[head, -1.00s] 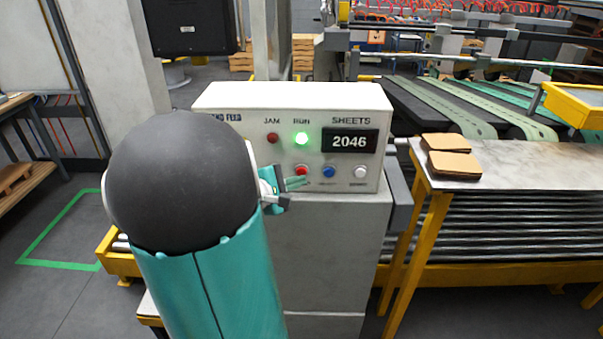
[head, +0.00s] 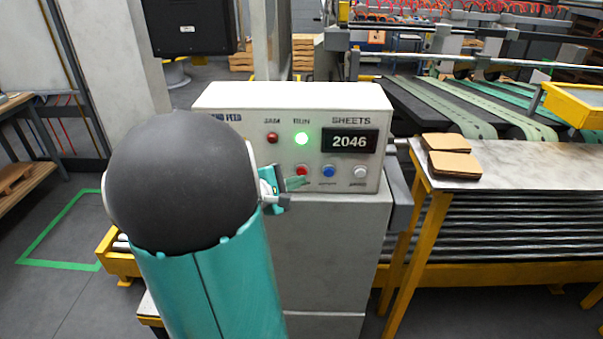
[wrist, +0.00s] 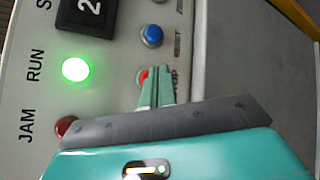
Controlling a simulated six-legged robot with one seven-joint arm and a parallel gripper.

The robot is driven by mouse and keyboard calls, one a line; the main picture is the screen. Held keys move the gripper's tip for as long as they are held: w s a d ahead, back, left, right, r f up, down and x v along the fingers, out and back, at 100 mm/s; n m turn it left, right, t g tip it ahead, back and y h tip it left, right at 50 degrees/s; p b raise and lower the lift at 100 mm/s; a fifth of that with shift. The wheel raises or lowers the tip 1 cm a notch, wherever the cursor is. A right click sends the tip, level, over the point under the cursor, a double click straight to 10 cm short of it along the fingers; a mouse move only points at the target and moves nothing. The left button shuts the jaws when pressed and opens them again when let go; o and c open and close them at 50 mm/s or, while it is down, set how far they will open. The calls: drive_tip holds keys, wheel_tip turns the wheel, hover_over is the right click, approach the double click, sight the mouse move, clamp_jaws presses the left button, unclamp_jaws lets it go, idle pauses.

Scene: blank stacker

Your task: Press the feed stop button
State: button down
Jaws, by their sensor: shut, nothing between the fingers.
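The control panel (head: 232,101) is a white box on a grey pedestal. Its red button (head: 302,170), whose label reads partly as "...OP" in the wrist view, sits at the left of a row with a blue button (head: 328,171) and a white button (head: 360,172). My gripper (head: 298,183) is shut and empty, its green fingers just below the red button in the head view. In the wrist view the fingertips (wrist: 155,70) overlap the red button (wrist: 143,77) and partly hide it. I cannot tell whether they touch it.
The green RUN lamp (head: 302,139) is lit, the red JAM lamp (head: 272,138) is dark, and the SHEETS display (head: 350,141) reads 2046. A metal table (head: 510,165) with cardboard pieces (head: 452,163) stands to the right, near a conveyor (head: 440,105).

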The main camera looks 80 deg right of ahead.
idle(0.4)
drive_tip(key=shift+w+d, duration=0.1)
drive_tip(key=shift+d, duration=0.3)
drive_tip(key=shift+w+d, duration=0.15)
drive_tip(key=shift+d, duration=0.35)
idle(0.7)
drive_tip(key=shift+a, duration=0.15)
drive_tip(key=shift+s+a, duration=0.2)
drive_tip(key=shift+a, duration=0.55)
drive_tip(key=shift+a, duration=0.1)
drive_tip(key=shift+s+a, duration=0.2)
drive_tip(key=shift+a, duration=0.6)
drive_tip(key=shift+s+a, duration=0.15)
drive_tip(key=shift+a, duration=0.6)
drive_tip(key=shift+s+a, duration=0.2)
drive_tip(key=shift+a, duration=0.6)
